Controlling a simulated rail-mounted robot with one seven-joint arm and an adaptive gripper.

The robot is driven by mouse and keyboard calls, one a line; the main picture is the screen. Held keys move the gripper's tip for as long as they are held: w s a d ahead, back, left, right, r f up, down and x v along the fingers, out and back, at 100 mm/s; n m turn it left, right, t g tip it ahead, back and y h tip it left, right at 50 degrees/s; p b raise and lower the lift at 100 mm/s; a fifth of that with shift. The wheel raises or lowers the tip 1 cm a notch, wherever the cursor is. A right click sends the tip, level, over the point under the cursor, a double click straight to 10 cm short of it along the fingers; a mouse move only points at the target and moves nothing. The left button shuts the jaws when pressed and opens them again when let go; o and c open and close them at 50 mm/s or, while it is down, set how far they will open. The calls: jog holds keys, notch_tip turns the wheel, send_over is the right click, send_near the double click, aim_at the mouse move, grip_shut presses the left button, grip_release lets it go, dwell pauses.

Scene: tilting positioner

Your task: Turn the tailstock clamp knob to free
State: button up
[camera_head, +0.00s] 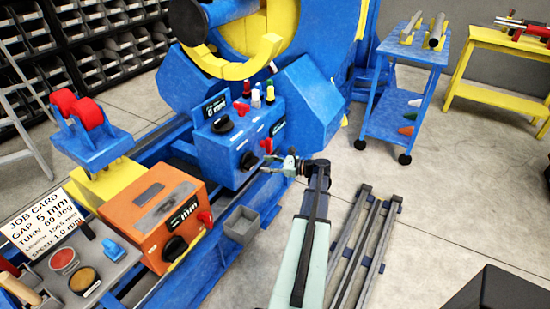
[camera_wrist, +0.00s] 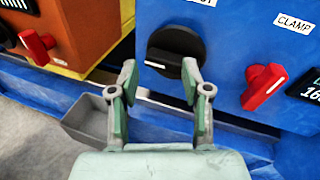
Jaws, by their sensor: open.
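The clamp knob (camera_wrist: 262,86) is a red lever-shaped knob below a white CLAMP label, on the front of a blue box (camera_wrist: 228,70). It slants, with a white line on its right-hand wing pointing to the upper right. In the head view the red knob (camera_head: 266,145) shows small on the blue box (camera_head: 224,150). My gripper (camera_wrist: 158,75) is open and empty, its fingers left of the red knob and apart from it. A round black knob (camera_wrist: 176,50) lies beyond the fingertips, partly hidden by the right finger.
An orange box (camera_head: 160,212) with its own red and black knobs stands to the left. A grey open bin (camera_head: 241,224) sits below, between the boxes. A dark display (camera_wrist: 310,88) is right of the clamp knob. Grey rails (camera_head: 362,240) lie on the floor to the right.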

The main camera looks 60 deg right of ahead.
aim_at(269, 153)
jog(key=s+d+f+m+t+h+b, duration=0.1)
jog(key=s+d+m+h+b, duration=0.2)
jog(key=d, duration=0.4)
jog(key=s+d+f+m+t+h+b, duration=0.1)
jog(key=s+d+m, duration=0.1)
jog(key=s+d, duration=0.45)
jog(key=w+b, duration=0.2)
jog(key=w, duration=1.6)
jog(key=shift+w+f, duration=0.15)
jog(key=shift+w, duration=0.1)
grip_shut()
